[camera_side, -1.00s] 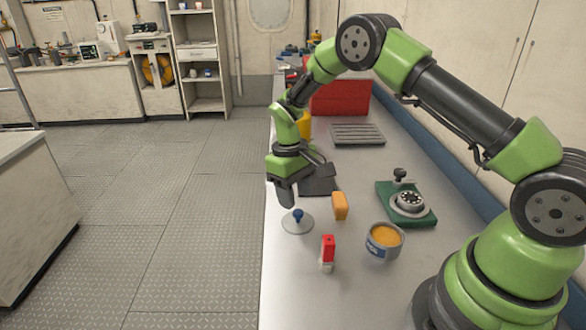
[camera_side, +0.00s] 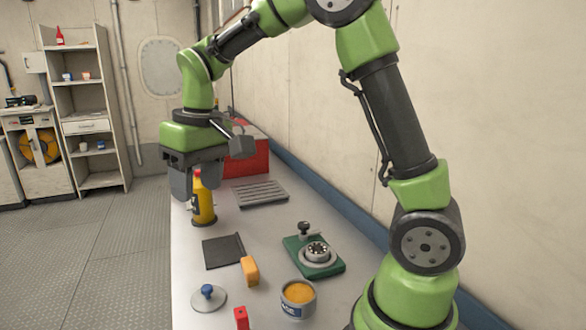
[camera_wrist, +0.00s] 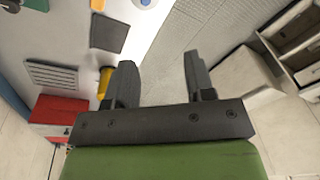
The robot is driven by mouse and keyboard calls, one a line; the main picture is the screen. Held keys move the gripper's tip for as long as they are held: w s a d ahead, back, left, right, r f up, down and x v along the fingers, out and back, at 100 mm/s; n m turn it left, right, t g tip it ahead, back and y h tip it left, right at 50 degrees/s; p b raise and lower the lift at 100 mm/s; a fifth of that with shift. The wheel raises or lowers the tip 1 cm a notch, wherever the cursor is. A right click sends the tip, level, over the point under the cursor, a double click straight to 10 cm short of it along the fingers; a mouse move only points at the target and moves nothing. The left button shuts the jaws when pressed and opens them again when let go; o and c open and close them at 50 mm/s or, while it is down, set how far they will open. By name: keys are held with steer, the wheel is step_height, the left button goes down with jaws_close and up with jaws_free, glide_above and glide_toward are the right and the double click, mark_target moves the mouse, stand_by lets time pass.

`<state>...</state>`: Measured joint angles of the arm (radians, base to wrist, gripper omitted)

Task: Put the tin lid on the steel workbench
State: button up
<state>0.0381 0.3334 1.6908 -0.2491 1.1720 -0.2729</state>
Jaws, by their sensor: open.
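The tin lid (camera_side: 217,303), a flat grey disc with a blue knob, lies on the steel workbench (camera_side: 190,265) near its left edge. In the wrist view the lid (camera_wrist: 138,5) is cut off by the top edge. My gripper (camera_side: 200,184) is up and farther back along the bench, well away from the lid, by the yellow bottle. In the wrist view my gripper (camera_wrist: 160,62) has its fingers wide apart with nothing between them. The open tin (camera_side: 298,303) with orange contents stands right of the lid.
A yellow bottle (camera_side: 204,209) with a red cap stands close to my gripper. An orange block (camera_side: 250,271), dark plate (camera_side: 223,251), red-topped object (camera_side: 241,318), green-based device (camera_side: 328,268), ribbed grey tray (camera_side: 262,193) and red box (camera_side: 246,160) occupy the bench.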

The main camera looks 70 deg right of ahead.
steer(key=s+a+r+m+t, duration=0.1)
steer(key=s+r+t, duration=0.1)
steer(key=s, duration=0.7)
steer(key=s+a+r+m+t+y, duration=0.1)
steer(key=s+a+r+t, duration=0.1)
steer(key=s, duration=0.6)
steer(key=shift+s+r+m+t, duration=0.3)
steer(key=shift+s+r+t, duration=0.05)
steer(key=shift+r+t, duration=0.55)
